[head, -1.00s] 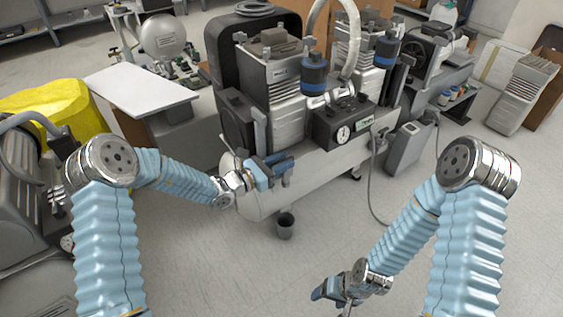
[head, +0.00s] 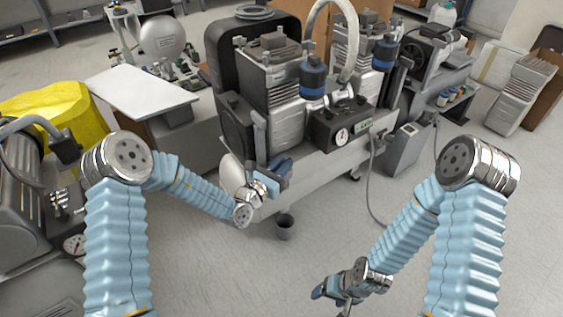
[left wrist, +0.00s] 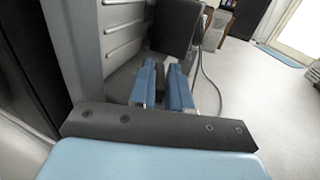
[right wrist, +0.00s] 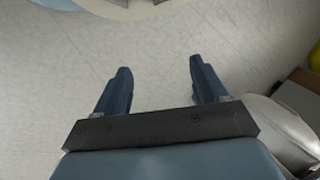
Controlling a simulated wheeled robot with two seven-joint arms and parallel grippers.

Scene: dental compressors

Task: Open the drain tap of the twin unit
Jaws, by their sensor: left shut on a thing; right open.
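The twin unit (head: 330,160) stands in the middle of the head view, two motor-pump blocks on a pale horizontal tank. My right gripper (right wrist: 158,88) is open and empty above bare floor, low in the head view (head: 335,293).
A pressure gauge (head: 341,136) sits on the unit's front, and a grey hose (head: 371,185) hangs to the floor. Another compressor (head: 30,190) and a yellow bag (head: 60,110) are at left. A white-topped table (head: 143,97) stands behind. The front floor is clear.

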